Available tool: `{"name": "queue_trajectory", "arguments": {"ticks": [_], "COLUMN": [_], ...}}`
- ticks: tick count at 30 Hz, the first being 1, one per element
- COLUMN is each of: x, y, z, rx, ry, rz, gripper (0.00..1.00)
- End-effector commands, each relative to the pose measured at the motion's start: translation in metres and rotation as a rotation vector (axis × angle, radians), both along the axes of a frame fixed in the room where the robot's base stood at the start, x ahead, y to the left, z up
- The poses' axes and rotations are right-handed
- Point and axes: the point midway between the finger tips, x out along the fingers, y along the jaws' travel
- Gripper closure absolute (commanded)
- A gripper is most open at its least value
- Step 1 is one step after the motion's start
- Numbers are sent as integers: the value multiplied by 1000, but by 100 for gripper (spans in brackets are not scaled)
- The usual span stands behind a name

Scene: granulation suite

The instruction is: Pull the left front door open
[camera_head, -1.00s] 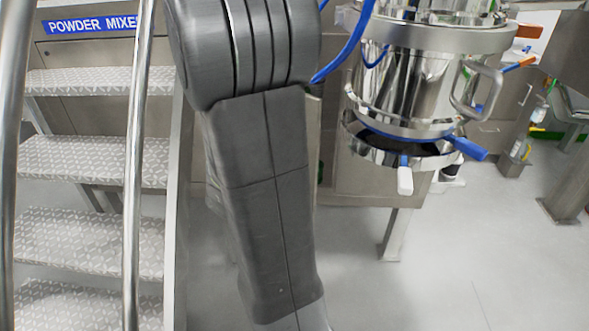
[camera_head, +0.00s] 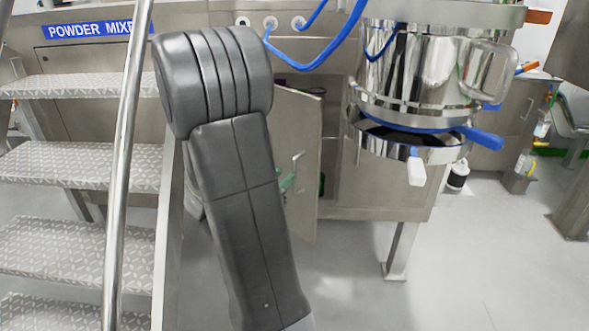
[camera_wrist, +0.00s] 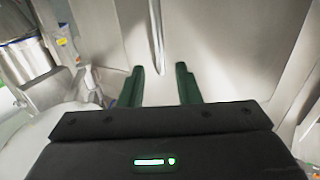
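The left front door (camera_head: 305,205) is a grey metal panel under the machine. It stands ajar, and the cabinet inside shows to its right. Its bar handle (camera_head: 297,157) is on the door's face. In the wrist view the handle (camera_wrist: 157,40) runs lengthwise ahead of my gripper (camera_wrist: 160,84). The two green fingers are apart with nothing seen between their tips. In the head view a bit of green finger (camera_head: 287,183) shows beside the handle; my arm hides the rest of the gripper and the door's left part.
Metal steps with a handrail (camera_head: 128,130) stand close on the left. A shiny steel vessel (camera_head: 425,75) with blue and white levers hangs at the right. A machine leg (camera_head: 401,250) stands below it. The floor at the lower right is clear.

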Motion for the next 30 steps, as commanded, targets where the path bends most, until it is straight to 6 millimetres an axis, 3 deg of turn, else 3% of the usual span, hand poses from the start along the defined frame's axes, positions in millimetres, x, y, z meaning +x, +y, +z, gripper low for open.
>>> {"name": "queue_trajectory", "arguments": {"ticks": [10,23,28,30], "x": [48,57,57,57], "y": [-29,-35,-35,-34], "z": [-1,0,0,0], "rx": [0,0,0,0], "ry": [-1,0,0,0], "rz": [-2,0,1,1], "gripper": [70,70,100,100]}}
